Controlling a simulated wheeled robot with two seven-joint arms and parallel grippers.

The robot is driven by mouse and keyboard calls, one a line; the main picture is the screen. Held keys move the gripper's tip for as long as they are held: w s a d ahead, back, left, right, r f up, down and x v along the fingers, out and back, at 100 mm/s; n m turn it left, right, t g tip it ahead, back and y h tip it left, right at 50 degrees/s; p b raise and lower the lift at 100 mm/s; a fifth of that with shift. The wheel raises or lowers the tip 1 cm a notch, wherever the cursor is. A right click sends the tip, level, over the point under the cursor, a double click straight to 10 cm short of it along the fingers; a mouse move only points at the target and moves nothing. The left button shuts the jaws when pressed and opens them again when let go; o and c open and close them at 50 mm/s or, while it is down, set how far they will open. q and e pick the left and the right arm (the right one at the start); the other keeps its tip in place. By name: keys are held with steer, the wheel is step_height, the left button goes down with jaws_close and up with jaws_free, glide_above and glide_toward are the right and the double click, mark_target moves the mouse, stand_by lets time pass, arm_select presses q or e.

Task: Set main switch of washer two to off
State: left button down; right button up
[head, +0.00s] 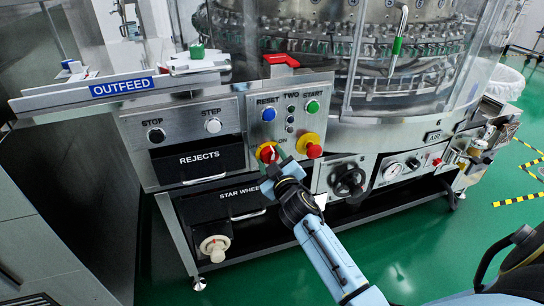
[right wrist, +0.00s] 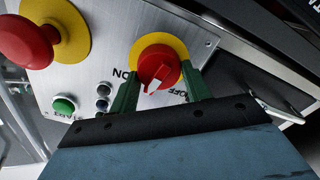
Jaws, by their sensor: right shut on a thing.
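The main switch (head: 267,152) is a red rotary knob on a yellow disc, low on the steel panel marked TWO. In the right wrist view the switch (right wrist: 158,68) appears upside down, with ON and OFF lettering beside it. Its white pointer mark sits between the two labels; I cannot tell its exact setting. My right gripper (head: 276,164) reaches the switch from below. In the right wrist view its green fingers (right wrist: 158,88) stand on either side of the red knob, shut on it. My left gripper is not in view.
A red emergency button (head: 314,151) on a yellow disc sits just right of the switch. Blue RESET (head: 268,114) and green START (head: 313,107) buttons are above. The REJECTS drawer (head: 199,161) is to the left, a black valve knob (head: 349,181) to the lower right.

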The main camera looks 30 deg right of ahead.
steer(key=shift+n, duration=1)
steer(key=n, duration=0.2)
steer(key=shift+f+n+p, duration=0.15)
steer(key=shift+n+p, duration=0.15)
steer(key=shift+n, duration=0.1)
steer(key=n, duration=0.3)
steer(key=shift+a, duration=0.1)
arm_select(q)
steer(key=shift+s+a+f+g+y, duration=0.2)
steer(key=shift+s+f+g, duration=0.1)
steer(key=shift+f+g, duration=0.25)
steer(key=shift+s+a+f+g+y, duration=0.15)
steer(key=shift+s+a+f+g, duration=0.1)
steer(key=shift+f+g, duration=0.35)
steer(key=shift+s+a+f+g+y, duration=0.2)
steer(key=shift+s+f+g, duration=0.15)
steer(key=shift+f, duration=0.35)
arm_select(e)
steer(key=shift+f+n, duration=0.15)
steer(key=shift+n, duration=1.65)
steer(key=o, duration=1)
steer(key=shift+c, duration=0.2)
